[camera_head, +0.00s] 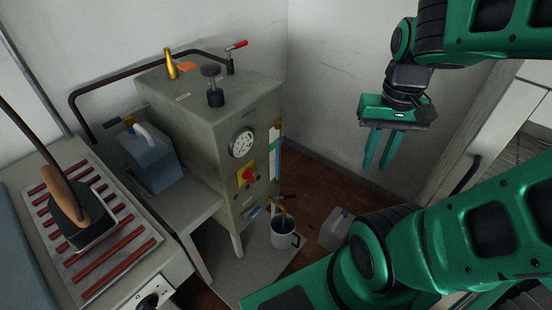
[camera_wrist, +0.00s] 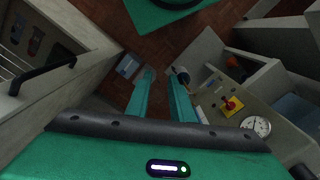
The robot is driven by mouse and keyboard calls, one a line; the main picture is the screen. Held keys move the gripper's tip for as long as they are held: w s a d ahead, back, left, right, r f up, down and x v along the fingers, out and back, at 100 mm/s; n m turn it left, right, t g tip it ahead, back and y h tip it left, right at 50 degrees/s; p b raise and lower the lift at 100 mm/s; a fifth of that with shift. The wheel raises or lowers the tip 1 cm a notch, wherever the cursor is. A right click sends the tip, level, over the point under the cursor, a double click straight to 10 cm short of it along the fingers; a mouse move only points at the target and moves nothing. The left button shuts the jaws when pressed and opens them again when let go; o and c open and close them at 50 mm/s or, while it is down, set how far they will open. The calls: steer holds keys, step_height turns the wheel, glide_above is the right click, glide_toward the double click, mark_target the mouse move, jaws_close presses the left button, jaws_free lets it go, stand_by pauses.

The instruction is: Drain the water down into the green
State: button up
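The grey boiler box (camera_head: 205,120) stands at the centre of the head view. On its right edge is an upright strip (camera_head: 274,152) with yellow, green, white and blue parts; I cannot read the water level. Low on the box is a small tap with a dark handle (camera_head: 286,197) and a brass-coloured spout (camera_head: 281,209). A pale mug (camera_head: 284,233) with a dark inside stands below the spout. My gripper (camera_head: 377,166) hangs right of the box, apart from everything, fingers down, open and empty. In the wrist view its fingertips (camera_wrist: 161,78) show a gap between them.
The box front has a round dial (camera_head: 242,143) and a red knob on a yellow plate (camera_head: 248,176). A pale container (camera_head: 336,229) is on the floor right of the mug. A cabinet handle (camera_head: 464,174) is at right.

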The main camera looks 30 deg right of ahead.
steer(key=shift+s+r, duration=0.15)
steer(key=shift+s, duration=0.25)
jaws_close()
steer(key=w+d+f+n+t+h, duration=0.1)
steer(key=w+d+f+n+h, duration=0.1)
steer(key=w+f, duration=1.55)
steer(key=w+a+f+n+t, duration=0.1)
steer(key=w+a+f, duration=0.2)
steer(key=f, duration=0.8)
steer(key=w+a+f+t, duration=0.1)
steer(key=w+a+f, duration=0.2)
steer(key=f, duration=0.8)
steer(key=w+d+f, duration=0.2)
steer(key=w+f, duration=0.4)
steer(key=f, duration=0.4)
steer(key=shift+w+y, duration=0.4)
